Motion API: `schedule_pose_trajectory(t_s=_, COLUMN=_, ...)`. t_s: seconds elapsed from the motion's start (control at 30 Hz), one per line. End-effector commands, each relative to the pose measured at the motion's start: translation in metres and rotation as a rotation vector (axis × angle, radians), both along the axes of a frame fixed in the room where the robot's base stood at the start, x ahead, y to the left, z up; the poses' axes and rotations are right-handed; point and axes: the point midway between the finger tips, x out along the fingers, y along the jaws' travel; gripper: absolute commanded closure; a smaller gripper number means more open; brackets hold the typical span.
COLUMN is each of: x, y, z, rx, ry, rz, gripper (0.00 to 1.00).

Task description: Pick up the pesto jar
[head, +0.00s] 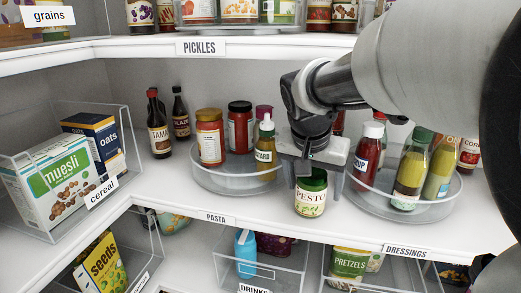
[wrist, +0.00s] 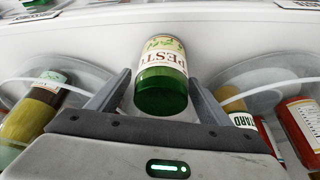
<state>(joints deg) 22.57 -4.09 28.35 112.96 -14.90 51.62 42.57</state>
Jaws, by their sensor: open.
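The pesto jar (head: 311,194) has a green lid and a cream label. It stands upright on the white shelf, near the front edge between two clear round trays. My gripper (head: 318,183) is above and around it, with its fingers pointing down. In the wrist view the pesto jar (wrist: 161,75) lies between the two grey fingers of my gripper (wrist: 160,90). A gap shows between the jar and each finger, so the jaws are open and not touching it. The jar's back is hidden.
The left round tray (head: 215,185) holds sauce jars and a mustard bottle (head: 265,146). The right round tray (head: 440,208) holds dressing bottles and ketchup (head: 368,150). Both stand close beside the jar. An upper shelf (head: 130,48) runs above. Clear bins with pretzels (head: 347,263) sit below the shelf edge.

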Motion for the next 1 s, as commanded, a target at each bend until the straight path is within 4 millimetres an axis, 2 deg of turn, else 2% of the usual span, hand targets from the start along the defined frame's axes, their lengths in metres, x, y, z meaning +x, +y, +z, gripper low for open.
schedule_pose_trajectory(t_s=0.17, x=0.0, y=0.0, z=0.0015, rx=0.0, ry=-0.001, rz=0.0, gripper=0.27)
schedule_pose_trajectory(t_s=0.5, x=0.0, y=-0.0001, z=0.0015, rx=0.0, ry=-0.001, rz=-0.001, gripper=0.84)
schedule_pose_trajectory(t_s=1.0, x=0.0041, y=-0.0062, z=0.0074, rx=-0.001, ry=-0.003, rz=-0.002, gripper=0.84)
